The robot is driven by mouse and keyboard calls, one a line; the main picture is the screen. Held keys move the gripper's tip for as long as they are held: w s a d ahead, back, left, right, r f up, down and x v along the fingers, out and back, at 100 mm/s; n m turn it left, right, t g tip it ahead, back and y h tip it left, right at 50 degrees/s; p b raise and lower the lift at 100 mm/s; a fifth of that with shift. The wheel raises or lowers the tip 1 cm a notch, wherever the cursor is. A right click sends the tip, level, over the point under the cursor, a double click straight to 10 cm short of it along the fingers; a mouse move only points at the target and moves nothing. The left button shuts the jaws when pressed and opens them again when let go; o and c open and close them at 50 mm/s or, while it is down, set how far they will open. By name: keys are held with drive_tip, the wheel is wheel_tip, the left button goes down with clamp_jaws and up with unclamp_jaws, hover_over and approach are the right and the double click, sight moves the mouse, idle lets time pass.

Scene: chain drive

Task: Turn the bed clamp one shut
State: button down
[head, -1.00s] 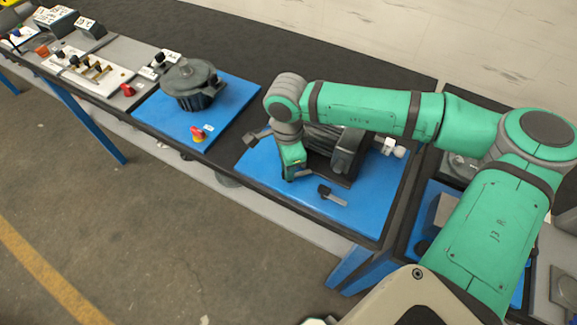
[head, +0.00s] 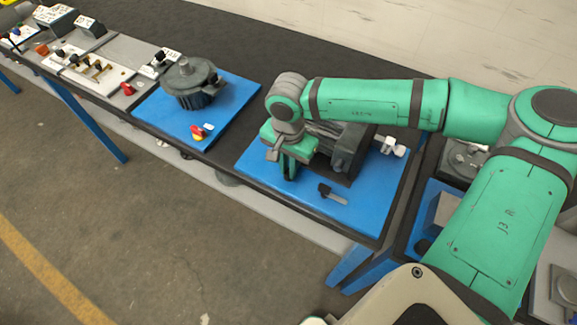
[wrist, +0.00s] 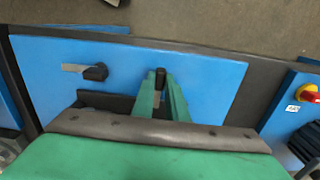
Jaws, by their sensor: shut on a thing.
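My gripper (head: 289,176) points down at the front left of the dark machine (head: 350,150) on the blue board (head: 365,205). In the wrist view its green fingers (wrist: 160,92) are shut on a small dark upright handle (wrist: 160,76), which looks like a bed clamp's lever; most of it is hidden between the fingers. A second clamp lever, with a dark knob and a grey bar (head: 332,195), lies apart on the board to the right. It also shows left of the fingers in the wrist view (wrist: 90,71). I cannot tell which clamp is numbered one.
A dark round motor (head: 190,82) stands on another blue board to the left, with a red and yellow switch (head: 199,133) in front. A white fitting (head: 393,147) is at the machine's right end. The board's front strip is mostly clear.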

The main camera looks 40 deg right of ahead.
sight(288, 171)
idle(0.6)
drive_tip(key=c, duration=1.8)
unclamp_jaws()
drive_tip(key=shift+o, duration=0.2)
drive_tip(key=shift+r, duration=0.1)
wheel_tip(288, 171, up, 11)
